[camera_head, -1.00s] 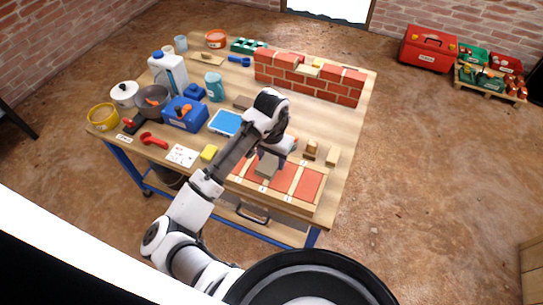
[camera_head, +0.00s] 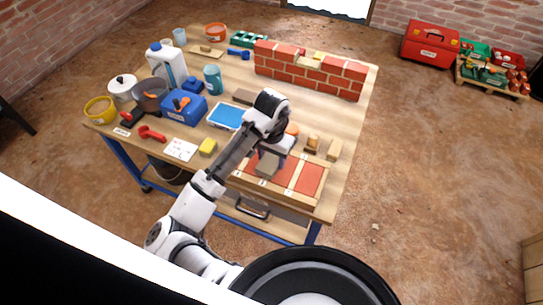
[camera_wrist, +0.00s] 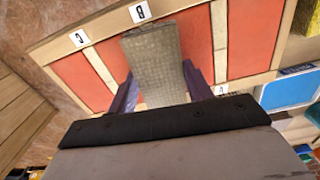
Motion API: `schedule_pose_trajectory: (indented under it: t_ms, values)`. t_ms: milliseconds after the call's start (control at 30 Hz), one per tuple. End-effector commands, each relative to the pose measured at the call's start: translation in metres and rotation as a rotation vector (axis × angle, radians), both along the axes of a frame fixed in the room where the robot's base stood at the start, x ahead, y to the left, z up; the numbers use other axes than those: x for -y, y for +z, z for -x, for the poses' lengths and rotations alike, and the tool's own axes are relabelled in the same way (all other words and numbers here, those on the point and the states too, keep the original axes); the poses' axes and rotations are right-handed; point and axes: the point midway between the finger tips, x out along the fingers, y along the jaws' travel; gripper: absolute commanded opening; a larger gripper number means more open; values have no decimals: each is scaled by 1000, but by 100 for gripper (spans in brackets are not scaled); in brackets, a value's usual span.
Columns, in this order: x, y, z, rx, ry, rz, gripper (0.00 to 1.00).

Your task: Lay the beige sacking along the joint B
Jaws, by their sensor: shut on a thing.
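The beige sacking (camera_wrist: 152,55) is a grey-beige woven strip between the purple fingers of my gripper (camera_wrist: 160,86), which is shut on it. In the head view the sacking (camera_head: 266,165) is over the board with red panels (camera_head: 309,180), under my wrist. In the wrist view its far end is just below the label B (camera_wrist: 139,12), and it covers the line between two red panels there. Whether it touches the panels or hangs just above them, I cannot tell. Label C (camera_wrist: 79,38) marks the pale joint to its left.
A low brick wall (camera_head: 310,72) stands at the table's back. A blue tray (camera_head: 226,116), yellow sponge (camera_head: 208,147), blue toolbox (camera_head: 184,107) and red scoop (camera_head: 152,134) lie left of my arm. Small wooden pieces (camera_head: 334,150) stand right of it.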

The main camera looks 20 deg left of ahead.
Motion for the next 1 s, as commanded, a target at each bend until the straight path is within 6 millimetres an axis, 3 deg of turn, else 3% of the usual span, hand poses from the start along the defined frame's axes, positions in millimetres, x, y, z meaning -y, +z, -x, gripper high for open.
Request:
schedule_pose_trajectory:
  t_ms: [533,567,733,1000]
  values:
    - [0,-9,0,0,0,0,32]
    - [0,-9,0,0,0,0,51]
    - [0,-8,0,0,0,0,74]
    - [0,-8,0,0,0,0,76]
